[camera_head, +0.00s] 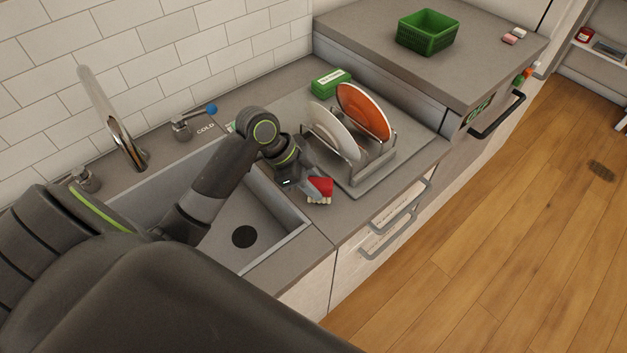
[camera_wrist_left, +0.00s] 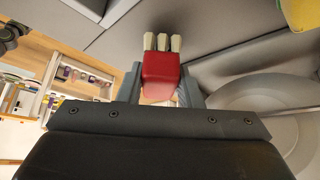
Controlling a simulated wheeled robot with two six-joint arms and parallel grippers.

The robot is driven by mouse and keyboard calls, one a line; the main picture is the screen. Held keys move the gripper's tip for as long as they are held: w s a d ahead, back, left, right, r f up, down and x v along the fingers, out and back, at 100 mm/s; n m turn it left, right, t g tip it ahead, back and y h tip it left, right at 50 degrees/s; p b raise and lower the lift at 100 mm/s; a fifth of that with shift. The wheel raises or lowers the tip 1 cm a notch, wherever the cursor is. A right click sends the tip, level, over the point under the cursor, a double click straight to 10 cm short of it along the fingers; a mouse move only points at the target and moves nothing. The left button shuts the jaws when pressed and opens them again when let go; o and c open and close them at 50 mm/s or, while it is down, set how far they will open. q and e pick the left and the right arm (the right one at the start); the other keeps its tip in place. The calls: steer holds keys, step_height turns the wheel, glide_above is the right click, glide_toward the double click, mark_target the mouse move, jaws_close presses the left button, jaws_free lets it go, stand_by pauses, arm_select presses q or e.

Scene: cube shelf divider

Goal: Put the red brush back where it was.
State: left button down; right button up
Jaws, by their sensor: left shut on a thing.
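The red brush (camera_head: 320,187) is held in my left gripper (camera_head: 313,188), over the counter strip between the sink and the dish rack. In the left wrist view, the brush's red body (camera_wrist_left: 160,72) sits between both fingers, with pale bristles pointing to the top of the picture. The gripper is shut on it. In the head view the bristles point down near the counter; I cannot tell whether they touch it. My right gripper is not in view.
A dish rack (camera_head: 365,172) holds a white plate (camera_head: 328,131) and an orange plate (camera_head: 363,111) just right of the brush. The sink (camera_head: 268,205) lies left. A green box (camera_head: 331,82) stands behind the rack. A green basket (camera_head: 428,32) stands on the higher counter.

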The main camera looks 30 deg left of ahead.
arm_select(q)
steer(key=shift+f, duration=0.35)
steer(key=shift+f+b, duration=0.35)
steer(key=shift+b, duration=0.05)
steer(key=c, duration=1.3)
jaws_free()
steer(key=shift+c, duration=0.2)
steer(key=o, duration=0.6)
